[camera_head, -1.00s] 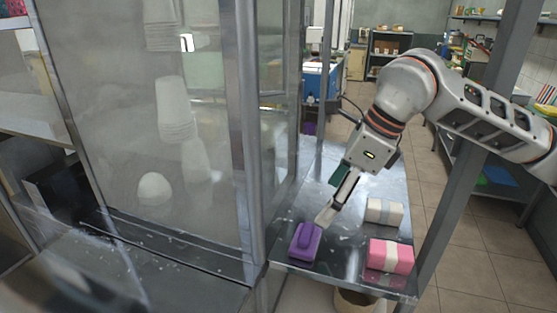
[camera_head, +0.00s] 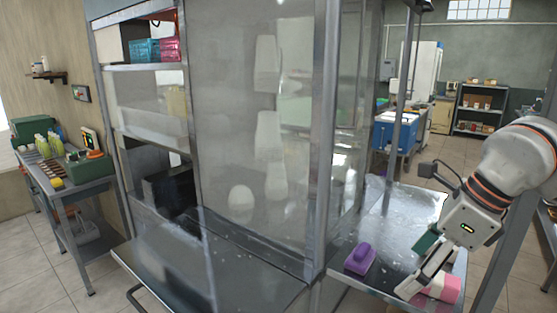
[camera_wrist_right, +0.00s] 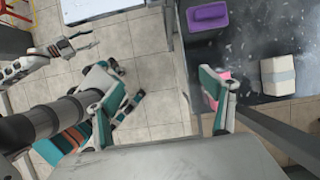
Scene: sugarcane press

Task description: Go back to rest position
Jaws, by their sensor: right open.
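A smaller gripper, my left one (camera_wrist_right: 82,43), shows at the upper left of the right wrist view. Its fingers are spread with nothing between them. It is outside the head view.
A purple brush-like block (camera_head: 361,258) lies on the metal table (camera_head: 385,230). A pink block (camera_head: 449,291) is partly hidden behind my right gripper; a cream block (camera_wrist_right: 279,74) lies nearby. A tall glass-panelled cabinet (camera_head: 322,140) fills the centre. A side table (camera_head: 85,172) stands left.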

